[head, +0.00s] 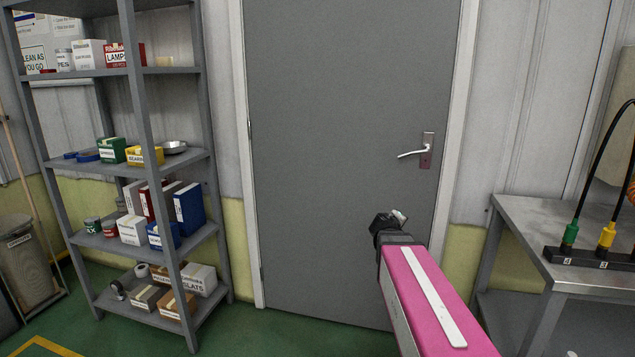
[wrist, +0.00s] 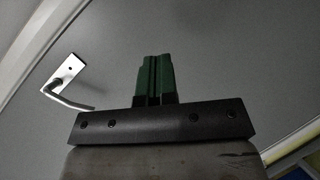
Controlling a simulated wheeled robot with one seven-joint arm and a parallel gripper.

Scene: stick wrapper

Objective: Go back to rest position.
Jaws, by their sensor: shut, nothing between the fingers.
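My gripper (head: 399,216) is in front of the grey door, below and to the left of the door handle in the head view, at the end of my pink arm. In the wrist view my gripper (wrist: 155,62) shows two green fingers pressed together, with nothing between them. The silver door handle (head: 412,153) sits on the right side of the closed grey door (head: 330,120). In the wrist view the handle (wrist: 66,82) is to the left of the fingers and apart from them.
A grey shelf unit (head: 180,160) with boxes and binders stands at left. A metal bench (head: 550,212) at right carries a black block (head: 590,258) with green and yellow plugs. A bin (head: 22,262) stands at far left. Green floor shows before the door.

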